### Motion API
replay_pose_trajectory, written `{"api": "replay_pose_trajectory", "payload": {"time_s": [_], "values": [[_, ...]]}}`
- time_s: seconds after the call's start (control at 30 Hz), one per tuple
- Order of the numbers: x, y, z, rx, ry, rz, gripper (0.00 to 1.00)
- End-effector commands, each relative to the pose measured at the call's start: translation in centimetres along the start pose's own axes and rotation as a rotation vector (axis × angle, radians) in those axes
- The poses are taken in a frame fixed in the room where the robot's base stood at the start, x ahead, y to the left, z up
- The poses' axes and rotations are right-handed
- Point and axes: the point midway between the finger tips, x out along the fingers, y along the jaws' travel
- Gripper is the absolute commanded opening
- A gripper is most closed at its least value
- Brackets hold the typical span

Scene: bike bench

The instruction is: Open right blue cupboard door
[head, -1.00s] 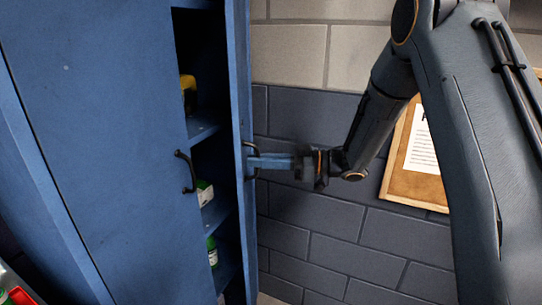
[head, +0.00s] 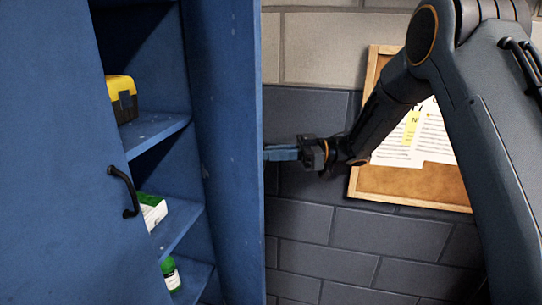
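The right blue cupboard door (head: 228,130) stands open, and its inner face shows as a tall panel right of the shelves. Its handle is out of sight behind the door's free edge. My gripper (head: 281,153) is at that edge from the right, at about mid-height in the picture. Its blue fingers look close together, but their tips run behind the door edge, so I cannot see what is between them. The left blue door (head: 60,160) covers the left side, with a black curved handle (head: 126,190).
Inside the cupboard, a yellow-and-black box (head: 121,98), a white-and-green box (head: 152,211) and a green bottle (head: 171,274) stand on shelves. A cork board (head: 415,182) with papers hangs on the grey block wall (head: 310,220) behind my arm.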

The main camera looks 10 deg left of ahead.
Motion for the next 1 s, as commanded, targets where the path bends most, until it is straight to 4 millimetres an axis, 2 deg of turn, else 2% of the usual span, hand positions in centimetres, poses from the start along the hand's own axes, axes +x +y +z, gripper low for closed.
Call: {"api": "replay_pose_trajectory", "payload": {"time_s": [0.37, 0.4, 0.5, 0.87, 1.0], "values": [[0.18, 0.25, -0.38, -0.005, 0.003, 0.002, 0.0], [0.17, 0.25, -0.38, -0.005, 0.003, 0.002, 0.14], [0.07, 0.21, -0.3, -0.004, 0.003, 0.002, 0.28], [-0.18, 0.15, -0.12, -0.001, 0.001, 0.003, 0.28], [-0.19, 0.16, -0.72, -0.002, 0.001, 0.003, 0.28]]}}
